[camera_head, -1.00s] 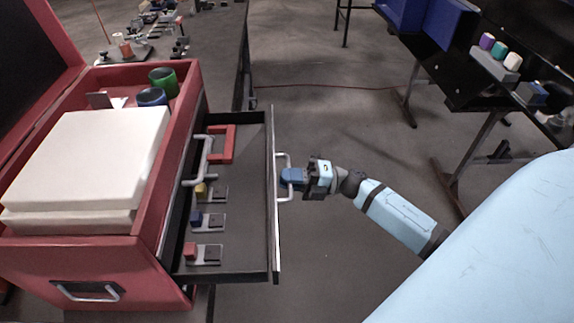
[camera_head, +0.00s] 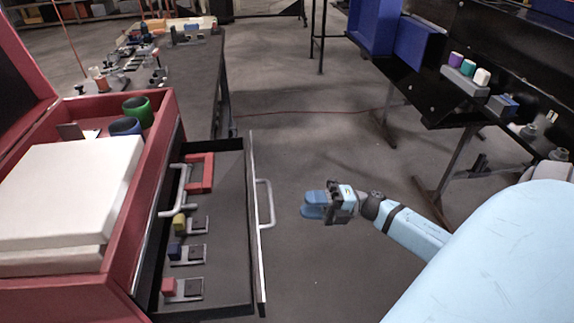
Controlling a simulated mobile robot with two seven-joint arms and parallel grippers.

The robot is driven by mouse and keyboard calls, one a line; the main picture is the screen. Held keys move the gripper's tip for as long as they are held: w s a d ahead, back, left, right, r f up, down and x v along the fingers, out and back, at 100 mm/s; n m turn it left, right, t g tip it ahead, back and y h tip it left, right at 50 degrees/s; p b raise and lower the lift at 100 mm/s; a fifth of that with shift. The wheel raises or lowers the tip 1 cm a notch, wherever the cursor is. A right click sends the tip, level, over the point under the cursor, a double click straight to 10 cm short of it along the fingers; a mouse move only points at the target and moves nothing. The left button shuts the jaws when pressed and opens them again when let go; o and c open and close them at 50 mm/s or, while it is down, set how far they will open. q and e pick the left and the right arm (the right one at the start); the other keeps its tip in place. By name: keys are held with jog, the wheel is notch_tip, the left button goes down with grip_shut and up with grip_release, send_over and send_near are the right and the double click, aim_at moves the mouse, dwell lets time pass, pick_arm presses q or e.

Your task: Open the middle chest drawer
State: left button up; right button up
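The red tool chest (camera_head: 140,185) stands at the left with a drawer (camera_head: 225,225) pulled far out. The drawer's front panel carries a silver handle (camera_head: 267,204). Another silver handle (camera_head: 178,190) shows on the chest's side, above the open drawer. My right gripper (camera_head: 312,205) is to the right of the drawer handle, clear of it and with a gap between. Its blue fingers point left toward the handle and hold nothing I can see; their spacing is not clear. My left gripper is not in view.
Inside the drawer are a red frame (camera_head: 208,172) and several small coloured blocks on grey plates. White boxes (camera_head: 65,195) and green and blue rolls sit in the chest top. A black table with blue bins (camera_head: 415,45) stands at the right. The floor between is clear.

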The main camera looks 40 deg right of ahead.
jog(key=v, duration=0.4)
dwell(0.5)
